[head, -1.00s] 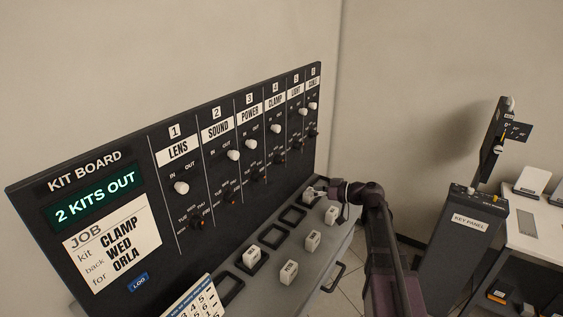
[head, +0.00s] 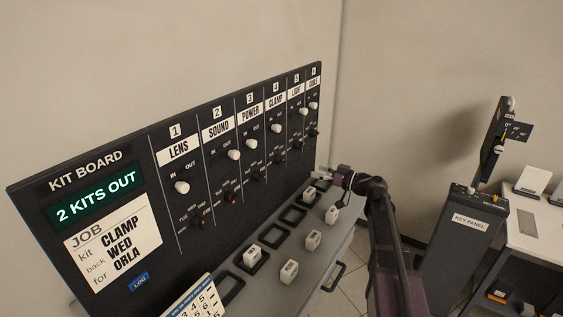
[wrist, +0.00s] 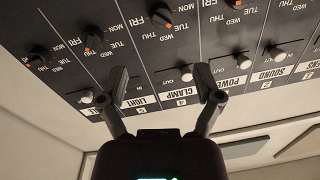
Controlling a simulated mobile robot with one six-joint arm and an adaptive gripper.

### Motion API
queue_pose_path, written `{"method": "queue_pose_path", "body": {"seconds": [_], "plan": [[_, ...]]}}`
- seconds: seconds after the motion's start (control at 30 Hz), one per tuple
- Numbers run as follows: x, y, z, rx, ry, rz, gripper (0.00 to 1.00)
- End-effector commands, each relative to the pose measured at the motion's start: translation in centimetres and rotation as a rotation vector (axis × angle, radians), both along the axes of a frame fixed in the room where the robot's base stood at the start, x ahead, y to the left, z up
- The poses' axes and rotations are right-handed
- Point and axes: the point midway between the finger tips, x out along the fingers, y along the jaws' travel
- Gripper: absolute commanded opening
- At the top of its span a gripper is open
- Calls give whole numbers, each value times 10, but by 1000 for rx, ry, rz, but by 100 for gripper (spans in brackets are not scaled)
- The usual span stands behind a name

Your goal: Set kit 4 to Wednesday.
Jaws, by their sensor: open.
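On the kit board (head: 150,128), the kit 4 column is labelled CLAMP (head: 276,99). Its white IN/OUT knob (head: 276,128) stands above a small dark day dial (head: 278,158). In the wrist view the board appears inverted, with the CLAMP knob (wrist: 186,75) below the day dial (wrist: 161,18), ringed by day names. I cannot tell which day its orange mark points at. My gripper (head: 322,171) is in front of the board's right lower part. In the wrist view its open, empty fingers (wrist: 162,84) spread across the CLAMP column, apart from the day dial.
The job card (head: 112,242) reads CLAMP, WED, ORLA; the display (head: 97,197) reads 2 KITS OUT. Neighbouring POWER (head: 251,112) and LIGHT (head: 296,87) columns stand close. Several white blocks (head: 289,271) lie on the ledge below.

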Motion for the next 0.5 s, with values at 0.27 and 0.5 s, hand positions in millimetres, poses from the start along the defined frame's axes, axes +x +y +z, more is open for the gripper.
{"method": "queue_pose_path", "body": {"seconds": [0.27, 0.5], "plan": [[14, 23, 0, -1, 0, 1, 84], [33, 54, 0, -1, 0, 2, 84]]}}
